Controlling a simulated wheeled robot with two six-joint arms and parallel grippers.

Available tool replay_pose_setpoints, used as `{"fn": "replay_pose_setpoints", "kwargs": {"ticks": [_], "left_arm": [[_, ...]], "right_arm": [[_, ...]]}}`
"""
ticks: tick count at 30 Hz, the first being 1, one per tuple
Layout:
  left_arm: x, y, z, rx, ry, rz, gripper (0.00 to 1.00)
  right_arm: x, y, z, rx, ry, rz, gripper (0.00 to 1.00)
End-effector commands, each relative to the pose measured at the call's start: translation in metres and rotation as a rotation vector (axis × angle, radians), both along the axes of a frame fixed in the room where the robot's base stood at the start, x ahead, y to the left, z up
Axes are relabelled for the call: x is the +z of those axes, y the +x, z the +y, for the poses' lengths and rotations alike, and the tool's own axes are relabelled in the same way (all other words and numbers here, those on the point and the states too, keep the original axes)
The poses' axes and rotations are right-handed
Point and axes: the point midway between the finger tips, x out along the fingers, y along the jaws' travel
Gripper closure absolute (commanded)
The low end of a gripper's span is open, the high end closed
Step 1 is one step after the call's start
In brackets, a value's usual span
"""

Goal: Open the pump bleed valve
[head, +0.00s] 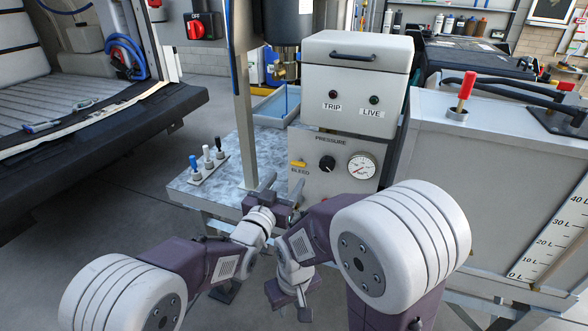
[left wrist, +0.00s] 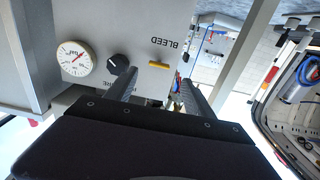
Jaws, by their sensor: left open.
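The bleed valve is a small yellow lever (head: 298,164) on the grey pump panel (head: 318,187), above the label BLEED. It lies sideways, left of the black pressure knob (head: 327,163) and the gauge (head: 361,166). The lever (left wrist: 159,65) also shows in the left wrist view, ahead of and between my fingers, not touched. My left gripper (head: 281,184) is open and empty, below and left of the lever, just in front of the panel. My right gripper (head: 290,303) hangs low in front of the bench, pointing down; its finger opening is unclear.
A metal post (head: 243,120) rises left of the panel. Several small coloured-handled valves (head: 207,160) stand on the bench top (head: 190,190) at left. A large tank (head: 490,180) with a red-handled valve (head: 466,90) stands right. A vehicle's open rear (head: 70,100) is far left.

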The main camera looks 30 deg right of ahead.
Motion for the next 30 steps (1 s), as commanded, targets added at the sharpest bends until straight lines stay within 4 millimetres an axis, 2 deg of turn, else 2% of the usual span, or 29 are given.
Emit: {"fn": "replay_pose_setpoints", "kwargs": {"ticks": [3, 9, 15, 22, 23, 29, 30], "left_arm": [[0.001, 0.016, -0.020, 0.000, -0.001, -0.001, 0.38], [0.001, 0.038, -0.044, 0.000, -0.001, 0.000, 0.38], [0.000, 0.046, -0.053, 0.001, 0.000, 0.000, 0.38], [0.000, 0.046, -0.054, 0.001, 0.000, 0.000, 0.38], [0.000, 0.046, -0.053, 0.001, 0.000, 0.000, 0.44], [0.000, 0.046, -0.053, 0.001, 0.000, 0.000, 0.99], [0.000, 0.046, -0.053, 0.001, 0.000, 0.000, 1.00]], "right_arm": [[0.005, 0.000, 0.000, 0.000, 0.000, 0.000, 0.72], [0.008, 0.000, 0.000, 0.000, 0.000, 0.000, 0.72], [0.009, 0.000, 0.000, 0.000, 0.000, 0.000, 0.72], [0.009, 0.000, 0.000, 0.000, 0.000, 0.000, 0.72], [0.009, 0.000, 0.000, 0.000, 0.000, 0.000, 0.72], [0.009, 0.000, 0.000, 0.000, 0.000, 0.000, 0.72], [0.009, 0.000, 0.000, 0.000, 0.000, 0.000, 0.72]]}}
